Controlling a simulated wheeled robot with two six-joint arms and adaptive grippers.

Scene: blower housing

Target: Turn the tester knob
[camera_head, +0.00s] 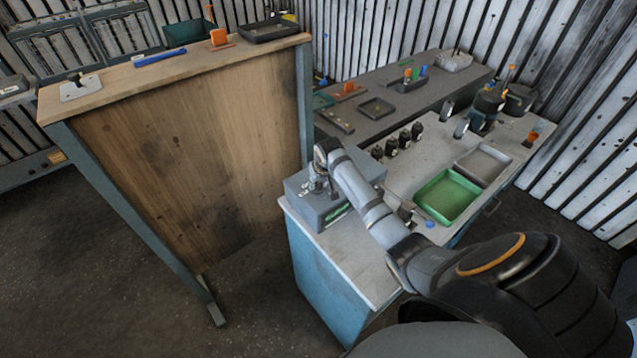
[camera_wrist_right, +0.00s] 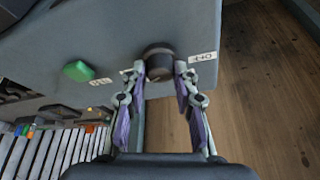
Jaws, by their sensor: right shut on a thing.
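The tester is a grey box (camera_head: 345,204) on the near left corner of the blue bench. In the right wrist view its grey panel (camera_wrist_right: 118,38) carries a round black knob (camera_wrist_right: 158,58) and a green button or lamp (camera_wrist_right: 78,70). A white label (camera_wrist_right: 202,57), apparently reading OFF, is right of the knob. My right gripper (camera_wrist_right: 159,70) is shut on the knob, one finger on each side. In the head view my right gripper (camera_head: 318,184) is at the box, and my arm hides part of it. My left gripper is not in view.
The blue bench (camera_head: 342,258) holds a green tray (camera_head: 447,196), a grey tray (camera_head: 482,166) and several dark cylindrical parts (camera_head: 391,147) behind my right arm. A tall wooden-sided workbench (camera_head: 185,150) stands to the left. Bare floor (camera_head: 105,235) lies in front of it.

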